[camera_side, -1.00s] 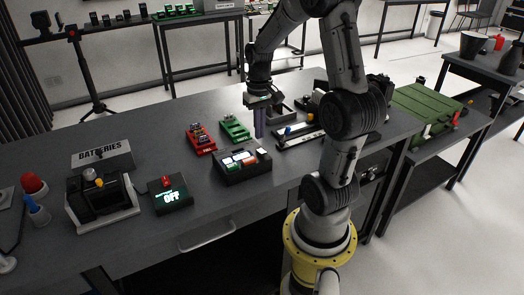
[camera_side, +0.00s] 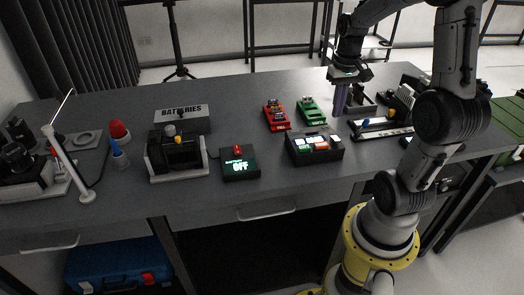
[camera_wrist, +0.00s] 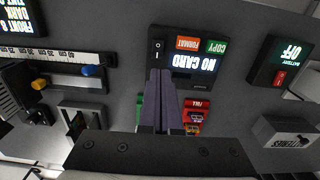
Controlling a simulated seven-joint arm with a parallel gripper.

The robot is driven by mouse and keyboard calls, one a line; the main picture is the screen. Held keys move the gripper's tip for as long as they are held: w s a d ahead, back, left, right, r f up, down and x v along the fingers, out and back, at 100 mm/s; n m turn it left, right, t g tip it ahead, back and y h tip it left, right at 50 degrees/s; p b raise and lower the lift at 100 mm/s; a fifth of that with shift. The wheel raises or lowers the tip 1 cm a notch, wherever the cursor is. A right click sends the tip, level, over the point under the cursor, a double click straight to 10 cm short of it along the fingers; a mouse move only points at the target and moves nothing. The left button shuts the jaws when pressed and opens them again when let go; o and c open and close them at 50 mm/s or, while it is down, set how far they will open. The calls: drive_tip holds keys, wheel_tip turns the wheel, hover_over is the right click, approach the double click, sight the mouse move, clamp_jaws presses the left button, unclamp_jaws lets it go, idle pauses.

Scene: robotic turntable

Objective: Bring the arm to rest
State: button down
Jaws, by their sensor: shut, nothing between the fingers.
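My gripper (camera_side: 340,98) points straight down above the right half of the table, just right of the green tray. Its two long purple-grey fingers are together and hold nothing. In the wrist view my gripper (camera_wrist: 160,85) shows as two close, parallel fingers, seen in front of a black card device with a lit "NO CARD" screen (camera_wrist: 196,62). The fingers hide part of the trays behind them. My arm comes down from the upper right and bends over the table.
A red tray (camera_side: 276,117) and a green tray (camera_side: 312,110) stand left of the gripper. The card device (camera_side: 314,148) is in front of them. A slider unit (camera_side: 380,130) lies to the right. A battery box (camera_side: 239,165) reads "OFF".

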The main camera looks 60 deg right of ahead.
drive_tip(key=w+a+r+n+t+h, duration=0.1)
drive_tip(key=w+a+r+n, duration=0.1)
drive_tip(key=a+r, duration=0.3)
drive_tip(key=w+a+r+n+t, duration=0.1)
drive_tip(key=a+r+n+t, duration=0.15)
drive_tip(key=a, duration=0.45)
drive_tip(key=s+a+n+t+y, duration=0.1)
drive_tip(key=s+a+n, duration=0.3)
drive_tip(key=s+a, duration=0.4)
drive_tip(key=shift+s+a+r+t, duration=0.15)
drive_tip(key=shift+a+r+t, duration=0.3)
drive_tip(key=shift+a, duration=0.7)
